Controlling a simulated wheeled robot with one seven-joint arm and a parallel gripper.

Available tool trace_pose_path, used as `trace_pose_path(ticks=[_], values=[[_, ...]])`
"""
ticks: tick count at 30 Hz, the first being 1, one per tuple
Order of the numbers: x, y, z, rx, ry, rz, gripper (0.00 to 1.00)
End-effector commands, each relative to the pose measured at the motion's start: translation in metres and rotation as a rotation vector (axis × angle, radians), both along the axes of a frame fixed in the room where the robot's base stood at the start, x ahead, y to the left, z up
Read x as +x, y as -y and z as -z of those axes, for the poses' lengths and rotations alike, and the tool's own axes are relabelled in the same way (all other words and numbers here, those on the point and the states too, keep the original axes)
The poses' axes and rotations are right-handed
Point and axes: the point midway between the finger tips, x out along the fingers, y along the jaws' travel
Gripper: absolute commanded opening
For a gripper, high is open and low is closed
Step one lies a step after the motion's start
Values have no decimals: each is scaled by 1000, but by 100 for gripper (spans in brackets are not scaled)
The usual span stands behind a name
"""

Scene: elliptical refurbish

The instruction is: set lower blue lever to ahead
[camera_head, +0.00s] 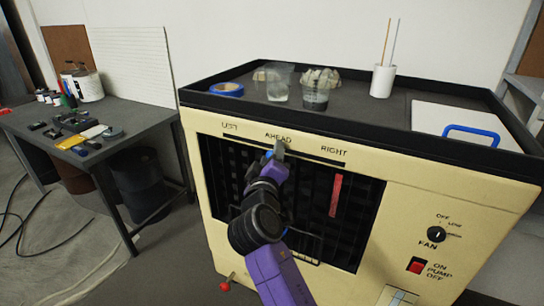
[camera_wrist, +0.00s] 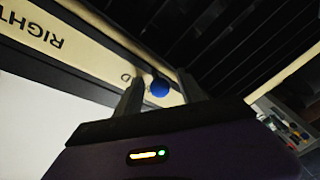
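The blue lever's round knob (camera_wrist: 160,88) shows in the wrist view, between the two fingers of my gripper (camera_wrist: 163,95). A gap appears on each side of the knob, so the fingers look open around it and not closed on it. In the head view a bit of blue (camera_head: 268,155) shows beside my gripper (camera_head: 279,150), just below the AHEAD label (camera_head: 278,136). The LEFT label (camera_head: 230,126) and RIGHT label (camera_head: 333,151) are on the cream panel to either side. My gripper hides most of the lever and its slot.
A dark grille opening (camera_head: 225,180) with a red strip (camera_head: 336,195) lies behind my arm. The fan knob (camera_head: 436,233) and red pump switch (camera_head: 416,265) are at right. Cups (camera_head: 317,95), blue tape (camera_head: 227,89) and a blue-handled white lid (camera_head: 450,117) are on top.

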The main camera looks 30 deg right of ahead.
Motion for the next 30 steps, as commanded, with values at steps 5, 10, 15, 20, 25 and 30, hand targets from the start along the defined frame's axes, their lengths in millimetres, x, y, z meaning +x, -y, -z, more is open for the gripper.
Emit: trace_pose_path(ticks=[5,10,15,20,25,30], values=[[-4,-3,0,0,0,-1,46],[-23,-16,0,-1,0,-2,46],[-46,-32,0,0,0,-2,46],[-59,-42,0,0,0,-1,46],[-64,-45,0,1,1,0,46],[-64,-45,0,1,1,0,46]])
